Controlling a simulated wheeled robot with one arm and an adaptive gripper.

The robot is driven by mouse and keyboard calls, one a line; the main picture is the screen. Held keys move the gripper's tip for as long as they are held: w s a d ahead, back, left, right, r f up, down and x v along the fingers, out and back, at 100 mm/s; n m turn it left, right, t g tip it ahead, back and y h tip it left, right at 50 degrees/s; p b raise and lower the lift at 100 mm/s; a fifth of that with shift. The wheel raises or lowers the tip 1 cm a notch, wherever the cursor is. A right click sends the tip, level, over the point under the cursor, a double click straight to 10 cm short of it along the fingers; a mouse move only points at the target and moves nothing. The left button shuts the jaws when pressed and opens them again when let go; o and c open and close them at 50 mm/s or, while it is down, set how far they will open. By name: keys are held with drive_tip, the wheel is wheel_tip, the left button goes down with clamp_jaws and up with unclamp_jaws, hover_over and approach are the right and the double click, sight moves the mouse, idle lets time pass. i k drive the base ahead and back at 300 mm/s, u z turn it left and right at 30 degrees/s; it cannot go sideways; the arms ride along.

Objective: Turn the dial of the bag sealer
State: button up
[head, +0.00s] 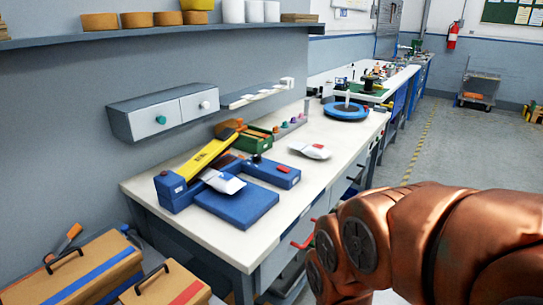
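The bag sealer stands on the white workbench, with a long yellow arm (203,157) tilted up over a blue body (172,193). A white bag (222,181) lies under the yellow arm, partly over a flat blue plate (240,206). A blue box section (270,173) at the sealer's right bears a small black knob (256,158), which looks like the dial, and a small red part (283,169). Any marks on the knob are too small to read. My copper-coloured arm fills the lower right, apart from the sealer. My gripper is not in view.
A second white bag (310,150) lies right of the sealer. A green crate (253,139) stands behind it. A grey drawer unit (166,112) hangs on the wall above. A blue turntable (346,110) is farther along the bench (215,238). Toolboxes (75,272) stand at lower left.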

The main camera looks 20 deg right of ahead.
sight(257, 160)
drive_tip(key=z, duration=0.75)
drive_tip(key=i, duration=0.95)
drive_tip(key=u, duration=2.2)
